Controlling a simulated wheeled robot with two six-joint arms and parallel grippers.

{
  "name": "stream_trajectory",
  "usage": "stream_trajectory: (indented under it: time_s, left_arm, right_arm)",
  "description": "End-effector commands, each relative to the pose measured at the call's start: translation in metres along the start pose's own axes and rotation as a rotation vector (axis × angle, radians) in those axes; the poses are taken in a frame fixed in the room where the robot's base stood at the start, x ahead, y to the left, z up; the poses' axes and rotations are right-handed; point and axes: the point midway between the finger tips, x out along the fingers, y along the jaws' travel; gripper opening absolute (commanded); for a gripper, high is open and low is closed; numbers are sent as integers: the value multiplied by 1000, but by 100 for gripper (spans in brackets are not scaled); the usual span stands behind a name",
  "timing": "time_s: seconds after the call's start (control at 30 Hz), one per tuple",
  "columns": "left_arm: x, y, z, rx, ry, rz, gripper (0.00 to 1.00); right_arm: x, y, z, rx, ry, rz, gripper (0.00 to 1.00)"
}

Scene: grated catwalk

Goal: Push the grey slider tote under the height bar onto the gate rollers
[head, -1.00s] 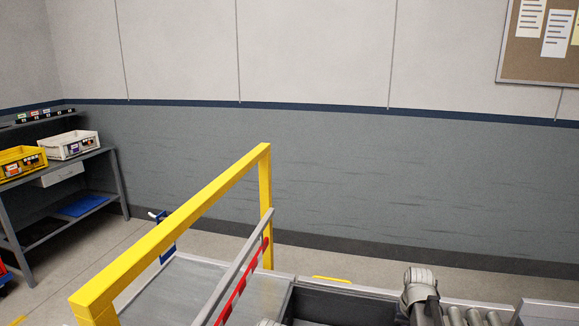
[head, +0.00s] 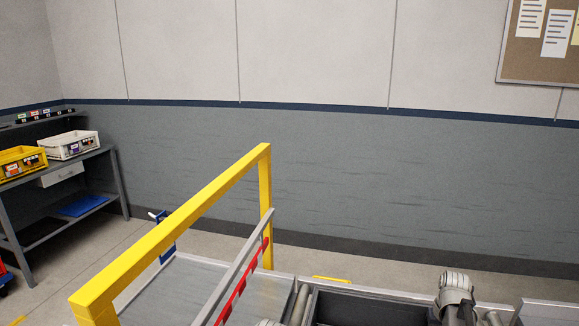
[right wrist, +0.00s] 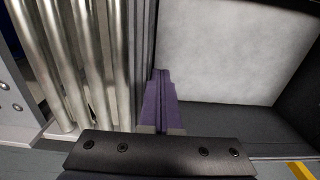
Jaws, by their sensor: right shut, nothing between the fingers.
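The dark grey tote (head: 365,312) sits at the bottom of the head view, cut off by the frame, right of the yellow frame (head: 180,222). A red-and-white striped bar (head: 238,288) runs beside a grey rail under that frame. The tote stands right of the striped bar, with a roller showing between. In the right wrist view my right gripper (right wrist: 162,105) has its purple fingers together and empty, at the edge between the tote (right wrist: 235,122) and a bank of rollers (right wrist: 85,60). I cannot tell if they touch the tote. My left gripper is not in view.
A grey sheet-like bed (head: 190,280) lies left of the striped bar. More rollers (head: 492,318) show at the lower right. A workbench (head: 70,175) with a yellow bin (head: 20,163) and a white bin (head: 68,146) stands far left. A wall closes the back.

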Motion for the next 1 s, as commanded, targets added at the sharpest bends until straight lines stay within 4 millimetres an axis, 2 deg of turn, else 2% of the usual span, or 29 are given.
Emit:
stream_trajectory:
  time_s: [1.0]
  left_arm:
    - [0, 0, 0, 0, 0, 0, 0]
  right_arm:
    - [0, 89, 0, 3, 0, 0, 0]
